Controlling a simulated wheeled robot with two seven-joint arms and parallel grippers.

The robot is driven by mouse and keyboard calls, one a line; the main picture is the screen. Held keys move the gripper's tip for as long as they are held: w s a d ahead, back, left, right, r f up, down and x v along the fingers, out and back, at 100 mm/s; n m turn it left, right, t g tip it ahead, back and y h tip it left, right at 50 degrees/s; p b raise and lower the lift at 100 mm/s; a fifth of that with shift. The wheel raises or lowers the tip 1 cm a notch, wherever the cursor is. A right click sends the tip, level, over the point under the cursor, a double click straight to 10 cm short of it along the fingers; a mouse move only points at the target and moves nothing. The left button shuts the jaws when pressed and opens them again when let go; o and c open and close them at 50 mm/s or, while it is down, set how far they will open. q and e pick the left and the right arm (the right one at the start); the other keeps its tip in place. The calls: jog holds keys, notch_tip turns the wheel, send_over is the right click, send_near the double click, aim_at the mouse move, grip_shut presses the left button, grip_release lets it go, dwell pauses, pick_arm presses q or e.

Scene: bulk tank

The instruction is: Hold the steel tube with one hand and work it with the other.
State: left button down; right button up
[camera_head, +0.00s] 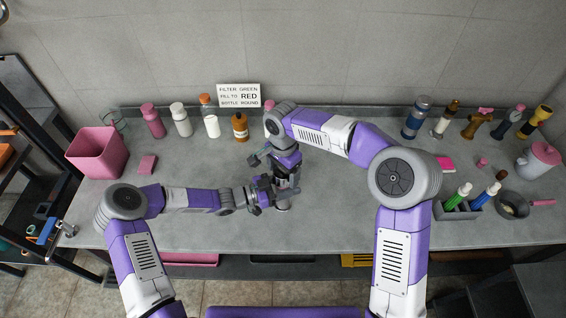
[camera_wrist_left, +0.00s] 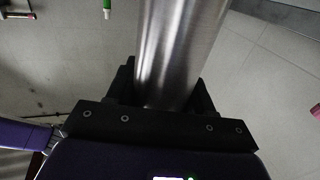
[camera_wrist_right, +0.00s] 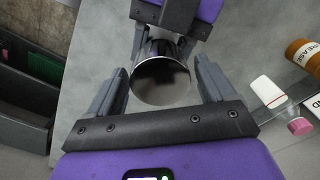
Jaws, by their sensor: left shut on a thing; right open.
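The steel tube (camera_wrist_left: 182,45) is a shiny bare metal cylinder. My left gripper (camera_wrist_left: 160,90) is shut around it. In the right wrist view I look onto the tube's round end (camera_wrist_right: 162,82). My right gripper (camera_wrist_right: 161,68) is open, with one finger on each side of that end and gaps visible between. The left gripper's dark jaw also shows behind the tube there. In the head view the left gripper (camera_head: 266,192) and right gripper (camera_head: 286,180) meet over the bench's middle, mostly hiding the tube (camera_head: 283,204).
The grey bench (camera_head: 335,215) is clear around the grippers. A pink bin (camera_head: 97,152) stands at left, bottles (camera_head: 181,120) and a sign (camera_head: 238,95) along the back. At right are a caddy with green and blue bottles (camera_head: 458,210), a pan (camera_head: 512,205) and a lidded pot (camera_head: 537,160).

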jog(key=shift+f, duration=0.6)
jog(key=c, duration=1.1)
jog(key=shift+o, duration=0.2)
jog(key=shift+n, duration=1.7)
jog(key=o, duration=1.2)
